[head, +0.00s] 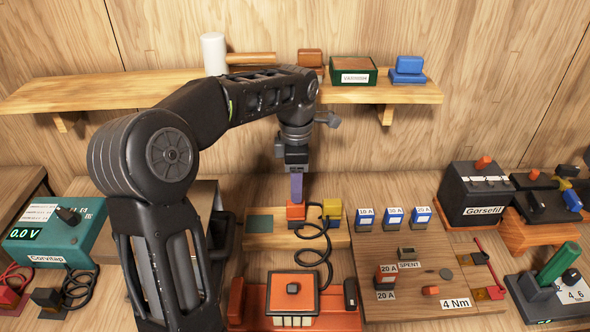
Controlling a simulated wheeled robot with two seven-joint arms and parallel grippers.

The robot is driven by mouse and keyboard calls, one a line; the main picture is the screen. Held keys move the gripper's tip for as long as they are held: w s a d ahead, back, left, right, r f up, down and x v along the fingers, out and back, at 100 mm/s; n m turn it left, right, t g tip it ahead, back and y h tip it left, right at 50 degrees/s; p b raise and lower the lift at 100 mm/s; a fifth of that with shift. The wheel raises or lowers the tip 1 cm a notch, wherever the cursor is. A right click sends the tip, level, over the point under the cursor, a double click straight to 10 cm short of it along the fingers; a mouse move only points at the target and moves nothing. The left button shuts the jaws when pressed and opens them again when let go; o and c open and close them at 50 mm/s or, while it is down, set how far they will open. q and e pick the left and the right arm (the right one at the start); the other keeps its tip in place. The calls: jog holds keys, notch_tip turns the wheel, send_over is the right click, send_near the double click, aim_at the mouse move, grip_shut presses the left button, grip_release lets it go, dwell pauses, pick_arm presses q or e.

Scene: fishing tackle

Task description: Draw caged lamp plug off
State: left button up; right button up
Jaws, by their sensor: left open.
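My left gripper (297,188) points straight down over a small wooden block (262,240) on the bench. Its fingers are open, just above or around an orange plug (296,212) on that block. From this angle I cannot tell whether they touch it. A yellow plug (332,208) stands right beside it. A black cable loops down from these plugs towards the orange-red unit in front. No label shows which plug belongs to the caged lamp, and I cannot make out a caged lamp. My right gripper is out of view.
An orange-red unit (292,285) stands in front. A wooden board (420,255) with labelled fuses lies to the right, beside a dark "Gorsefil" box (478,195). A teal "Corvitap" meter (58,235) stands left. A wall shelf (100,92) runs behind my arm.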

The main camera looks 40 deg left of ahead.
aim_at(296, 205)
pick_arm(q)
jog(key=shift+s+r, duration=0.1)
jog(key=shift+r, duration=0.05)
jog(key=shift+f+p, duration=0.4)
jog(key=shift+f, duration=3.55)
jog(key=shift+c, duration=0.3)
grip_shut()
